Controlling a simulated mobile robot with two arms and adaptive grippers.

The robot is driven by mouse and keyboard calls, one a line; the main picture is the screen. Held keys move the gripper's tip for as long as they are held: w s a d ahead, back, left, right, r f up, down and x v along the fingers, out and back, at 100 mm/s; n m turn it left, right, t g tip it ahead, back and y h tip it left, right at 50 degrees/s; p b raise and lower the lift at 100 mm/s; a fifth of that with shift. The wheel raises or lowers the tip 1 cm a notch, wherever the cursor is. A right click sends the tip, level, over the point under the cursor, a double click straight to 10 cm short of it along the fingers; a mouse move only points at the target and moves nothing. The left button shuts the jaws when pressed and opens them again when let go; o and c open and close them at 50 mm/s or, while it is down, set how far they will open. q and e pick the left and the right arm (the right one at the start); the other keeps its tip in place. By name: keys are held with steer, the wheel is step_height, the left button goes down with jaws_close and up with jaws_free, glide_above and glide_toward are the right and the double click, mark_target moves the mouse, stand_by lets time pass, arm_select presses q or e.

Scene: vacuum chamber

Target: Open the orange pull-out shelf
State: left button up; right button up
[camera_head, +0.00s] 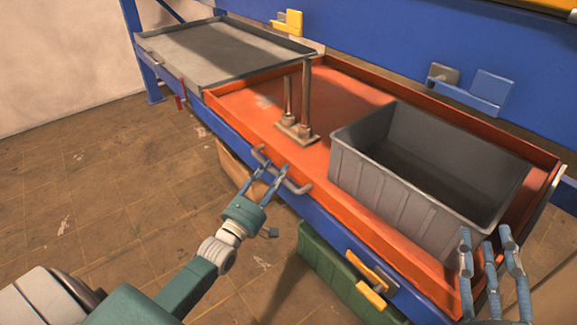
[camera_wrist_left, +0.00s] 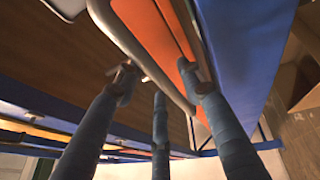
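The orange pull-out shelf (camera_head: 240,100) is a shallow orange tray on the blue rack, with a grey bar handle (camera_head: 298,187) on its front. My left gripper (camera_head: 274,164) is at this handle, its fingers spread apart near the bar. In the left wrist view the curved grey handle (camera_wrist_left: 137,50) passes between the spread fingers (camera_wrist_left: 160,82), and the orange front (camera_wrist_left: 150,25) is close behind. Whether the fingers touch the bar is unclear. My right gripper (camera_head: 490,245) is open and empty in front of the shelf's right end.
A grey bin (camera_head: 375,190) and a metal stand with two posts (camera_head: 295,130) sit on the orange shelf. A grey tray shelf (camera_head: 220,50) is at the back left. A green box (camera_head: 325,262) and a yellow handle (camera_head: 372,293) are below. The floor at left is clear.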

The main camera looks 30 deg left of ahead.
arm_select(q)
steer(key=shift+w, duration=0.35)
steer(key=shift+r, duration=0.1)
arm_select(e)
steer(key=shift+w+d+r, duration=0.1)
steer(key=shift+w+r, duration=0.15)
steer(key=shift+w, duration=0.05)
arm_select(q)
steer(key=shift+c, duration=0.3)
jaws_close()
steer(key=shift+s, duration=0.1)
